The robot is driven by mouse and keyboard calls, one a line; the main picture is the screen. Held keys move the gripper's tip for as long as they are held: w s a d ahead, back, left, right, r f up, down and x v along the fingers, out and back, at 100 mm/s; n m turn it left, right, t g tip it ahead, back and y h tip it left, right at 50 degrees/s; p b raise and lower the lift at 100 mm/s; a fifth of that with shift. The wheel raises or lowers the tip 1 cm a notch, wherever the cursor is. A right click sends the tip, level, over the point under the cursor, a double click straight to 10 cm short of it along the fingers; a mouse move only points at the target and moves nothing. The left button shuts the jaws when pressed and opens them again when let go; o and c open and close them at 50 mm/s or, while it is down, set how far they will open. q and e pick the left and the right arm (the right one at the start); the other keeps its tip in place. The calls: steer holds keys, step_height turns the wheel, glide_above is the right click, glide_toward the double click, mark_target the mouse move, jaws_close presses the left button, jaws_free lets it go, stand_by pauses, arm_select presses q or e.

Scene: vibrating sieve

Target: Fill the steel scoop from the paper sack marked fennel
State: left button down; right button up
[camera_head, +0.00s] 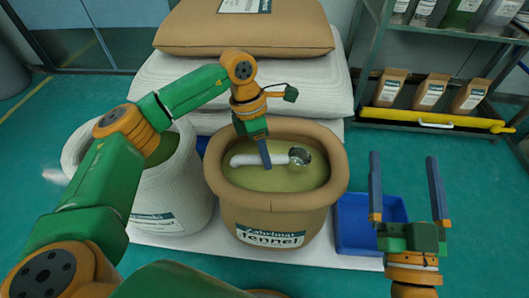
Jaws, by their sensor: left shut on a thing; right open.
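The brown paper sack marked fennel (270,221) stands open in the middle, filled with greenish seed (265,180). The steel scoop (299,157) lies at the seed surface inside the sack, its white handle (248,159) pointing left. My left gripper (266,162) reaches down over the sack and is shut on the scoop's handle. How deep the scoop's bowl sits in the seed is hard to tell. My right gripper (405,190) is open and empty, fingers pointing up the picture, to the right of the sack.
A white woven sack (180,200) with green contents stands close on the left. Stacked full sacks (245,30) rise behind. A blue crate (356,225) sits on the right, near my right gripper. A shelf rack (440,118) with small paper bags stands at back right.

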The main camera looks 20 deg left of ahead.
mark_target(279, 155)
arm_select(q)
steer(key=shift+f+b, duration=0.35)
steer(key=shift+f, duration=0.2)
stand_by(0.4)
steer(key=shift+w+d+r, duration=0.1)
steer(key=shift+w+d+p, duration=0.25)
steer(key=shift+w+d, duration=0.2)
steer(key=shift+d, duration=0.25)
steer(key=shift+w+d+p, duration=0.2)
steer(key=shift+w+d, duration=0.2)
steer(key=shift+d, duration=0.3)
steer(key=shift+a, duration=0.1)
steer(key=shift+s+a+p, duration=0.2)
steer(key=shift+s+a, duration=0.2)
steer(key=shift+a, duration=0.2)
steer(key=shift+s+a+p, duration=0.2)
steer(key=shift+s+a, duration=0.2)
steer(key=shift+a, duration=0.2)
